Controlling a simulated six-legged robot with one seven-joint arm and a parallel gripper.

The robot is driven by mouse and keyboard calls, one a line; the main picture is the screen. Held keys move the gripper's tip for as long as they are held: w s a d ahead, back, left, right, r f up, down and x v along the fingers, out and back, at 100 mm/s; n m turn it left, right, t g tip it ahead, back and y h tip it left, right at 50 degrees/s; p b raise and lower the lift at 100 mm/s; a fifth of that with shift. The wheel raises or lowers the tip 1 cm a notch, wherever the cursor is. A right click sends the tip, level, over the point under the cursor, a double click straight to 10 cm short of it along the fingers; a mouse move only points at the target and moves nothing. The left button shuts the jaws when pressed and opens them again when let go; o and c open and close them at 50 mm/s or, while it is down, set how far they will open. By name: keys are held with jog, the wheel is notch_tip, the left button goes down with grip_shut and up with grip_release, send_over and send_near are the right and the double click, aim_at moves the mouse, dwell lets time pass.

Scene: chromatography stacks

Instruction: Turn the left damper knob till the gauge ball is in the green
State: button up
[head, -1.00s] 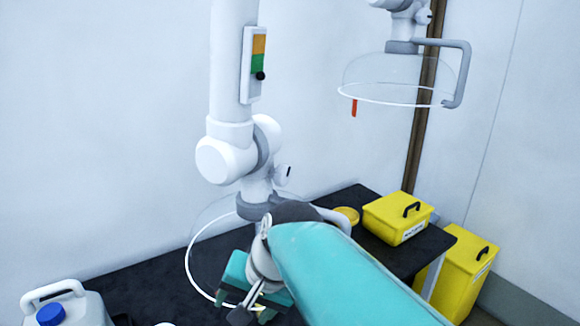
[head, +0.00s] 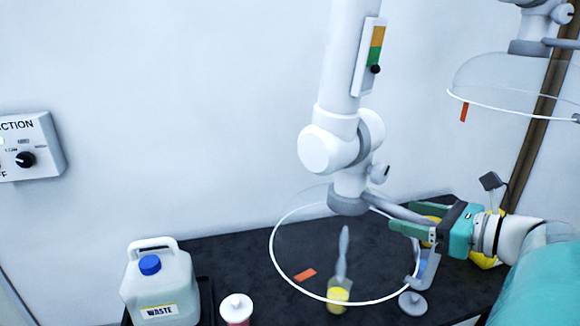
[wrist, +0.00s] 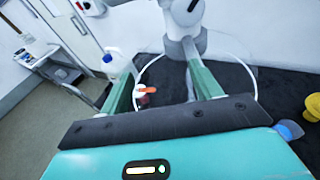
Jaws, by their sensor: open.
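The left extraction arm hangs in the middle of the head view, with a clear hood (head: 272,250) below its joint. Its damper knob (head: 380,173) is a small pale knob with a dark mark on the right of the lower joint. The gauge (head: 367,58) on the tube has an orange band above a green band. Its black ball (head: 375,69) sits at the green band's lower edge, not in its middle. My gripper (head: 402,216) is open, below and right of the knob, by the hood's grey handle (head: 425,278).
A second hood (head: 480,85) hangs at upper right. A waste can (head: 158,285) and a white-capped jar (head: 236,304) stand at the bench's left. Under the left hood are a yellow container (head: 339,295) and an orange piece (head: 305,274). A switch box (head: 30,148) is on the wall.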

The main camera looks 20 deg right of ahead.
aim_at(384, 175)
jog(key=s+d+r+m+t+h, duration=0.1)
jog(key=s+d+r+m+t, duration=0.2)
jog(key=d+m, duration=0.15)
jog(key=shift+n, duration=0.25)
jog(key=x, duration=1.4)
jog(key=shift+d+r, duration=0.1)
jog(key=shift+d, duration=0.2)
jog(key=c, duration=1)
